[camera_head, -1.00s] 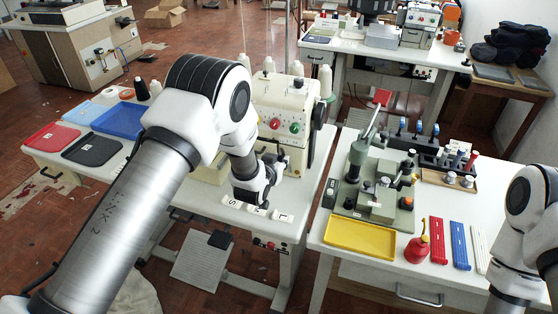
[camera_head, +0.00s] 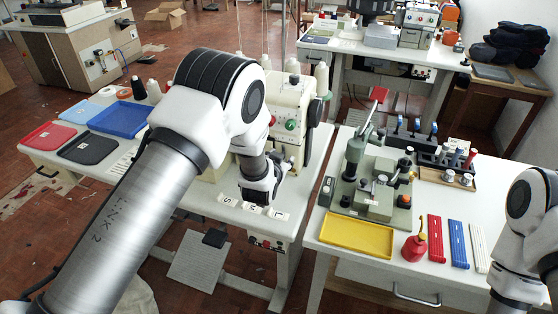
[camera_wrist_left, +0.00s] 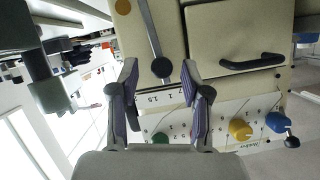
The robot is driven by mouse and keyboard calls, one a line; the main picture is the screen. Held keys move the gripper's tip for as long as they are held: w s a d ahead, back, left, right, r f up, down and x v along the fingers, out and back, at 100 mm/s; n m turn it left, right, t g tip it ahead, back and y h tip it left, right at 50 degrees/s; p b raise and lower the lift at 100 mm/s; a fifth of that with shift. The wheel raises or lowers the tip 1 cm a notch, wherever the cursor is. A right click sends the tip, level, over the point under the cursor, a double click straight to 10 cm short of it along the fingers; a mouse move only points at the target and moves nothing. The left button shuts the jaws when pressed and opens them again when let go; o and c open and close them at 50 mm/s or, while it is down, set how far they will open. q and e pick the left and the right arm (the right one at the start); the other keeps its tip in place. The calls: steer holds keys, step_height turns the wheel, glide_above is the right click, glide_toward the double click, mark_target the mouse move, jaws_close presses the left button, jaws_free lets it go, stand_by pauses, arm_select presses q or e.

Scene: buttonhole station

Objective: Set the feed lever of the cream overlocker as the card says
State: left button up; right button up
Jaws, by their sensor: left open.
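The cream overlocker (camera_head: 292,92) stands on the left white table, partly hidden behind my left arm. In the left wrist view its cream front (camera_wrist_left: 230,35) fills the upper middle. A grey lever (camera_wrist_left: 150,30) ends in a dark round knob (camera_wrist_left: 162,67), beside a row of printed scale numbers. My left gripper (camera_wrist_left: 160,80) is open, its fingertips on either side of the knob, with no clear contact visible. In the head view the left gripper (camera_head: 272,185) is low at the machine's front. White cards marked S, M and L (camera_head: 252,207) lie in front. My right gripper is out of frame.
The wrist view shows a black handle (camera_wrist_left: 252,62), a yellow dial (camera_wrist_left: 240,129) and a blue dial (camera_wrist_left: 278,122) close by. A green-grey fixture (camera_head: 375,185) and a yellow tray (camera_head: 356,236) stand on the right table.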

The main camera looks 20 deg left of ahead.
arm_select(q)
steer(key=v, duration=1.1)
steer(key=shift+s+r, duration=0.15)
steer(key=shift+s, duration=0.25)
steer(key=s+a+f+n+g, duration=0.1)
steer(key=s+a+f+g, duration=0.15)
steer(key=s+f, duration=0.4)
steer(key=s+a+f+g, duration=0.1)
steer(key=s+f+g, duration=0.2)
steer(key=s+f, duration=0.4)
steer(key=s+a+f+g, duration=0.1)
steer(key=s+f+g, duration=0.3)
steer(key=s, duration=0.6)
steer(key=s+a+f+n+g+h, duration=0.1)
steer(key=s+f+g, duration=0.3)
steer(key=s+f, duration=0.3)
steer(key=s, duration=0.3)
steer(key=shift+s, duration=0.4)
